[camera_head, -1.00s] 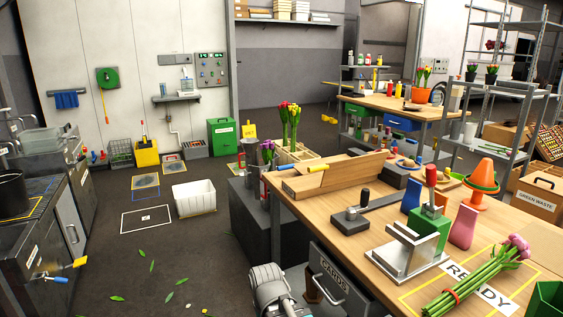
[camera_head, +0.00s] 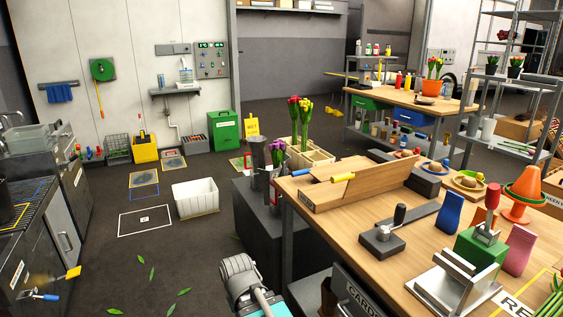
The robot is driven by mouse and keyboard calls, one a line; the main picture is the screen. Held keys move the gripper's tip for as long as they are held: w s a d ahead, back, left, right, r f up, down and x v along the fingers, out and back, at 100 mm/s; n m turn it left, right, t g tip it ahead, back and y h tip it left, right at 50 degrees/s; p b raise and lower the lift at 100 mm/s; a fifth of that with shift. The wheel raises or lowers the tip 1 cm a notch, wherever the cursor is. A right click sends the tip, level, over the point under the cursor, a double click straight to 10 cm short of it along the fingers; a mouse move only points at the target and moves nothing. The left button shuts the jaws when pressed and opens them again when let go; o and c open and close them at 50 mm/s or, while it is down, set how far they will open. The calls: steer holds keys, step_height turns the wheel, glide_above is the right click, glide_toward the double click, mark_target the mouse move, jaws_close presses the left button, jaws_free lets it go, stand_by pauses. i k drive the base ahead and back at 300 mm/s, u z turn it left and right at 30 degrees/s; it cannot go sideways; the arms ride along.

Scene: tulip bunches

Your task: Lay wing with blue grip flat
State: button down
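A wooden folding board (camera_head: 385,180) stands on the near-left part of the wooden workbench. Its front panel stands raised and has a yellow grip (camera_head: 342,177) on its top edge. A blue grip (camera_head: 317,174) sits just left of and behind the yellow one, on the far side of the board. The wing that carries the blue grip is mostly hidden behind the front panel, so its exact tilt cannot be told. Part of my grey arm shows at the bottom centre, left of the bench and apart from the board. My gripper is not in view.

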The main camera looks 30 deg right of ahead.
mark_target(323, 174)
steer(key=u, duration=0.15)
steer(key=i, duration=1.05)
steer(key=u, duration=0.05)
